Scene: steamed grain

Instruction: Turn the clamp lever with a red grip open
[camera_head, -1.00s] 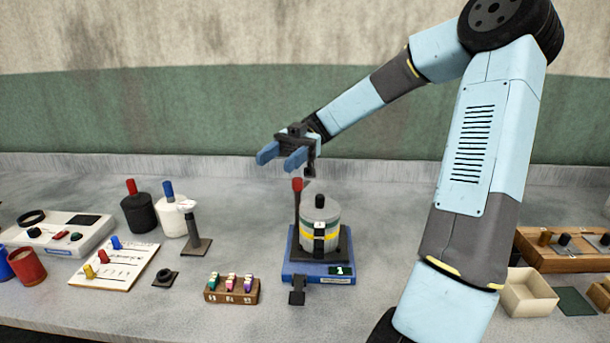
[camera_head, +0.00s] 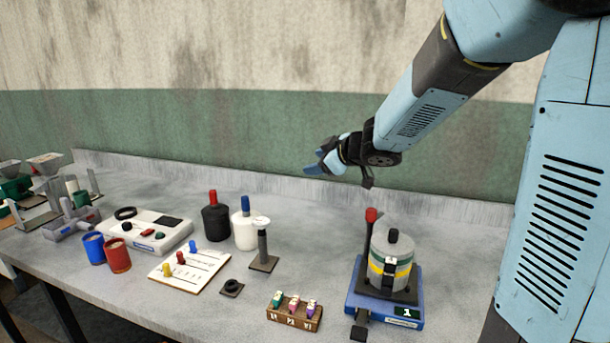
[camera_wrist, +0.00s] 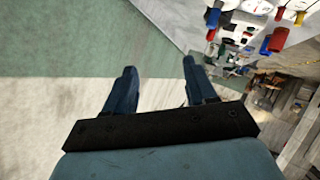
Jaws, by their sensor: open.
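The clamp lever (camera_head: 368,232) stands upright at the left side of a blue base (camera_head: 354,303), with a red grip (camera_head: 371,214) at its top. A grey canister (camera_head: 391,252) with yellow and green bands and a black knob stands on the base beside the lever. My gripper (camera_head: 314,169) is up and to the left of the red grip, in the air, clear of everything. Its blue fingers are apart and empty; in the wrist view my gripper (camera_wrist: 158,80) faces the wall and a tilted part of the bench. The lever cannot be made out in the wrist view.
A wooden block with small coloured clips (camera_head: 294,312) sits left of the blue base. A black bottle (camera_head: 215,222), a white bottle (camera_head: 245,232) and a post on a plate (camera_head: 263,250) stand further left. The bench behind the base is clear.

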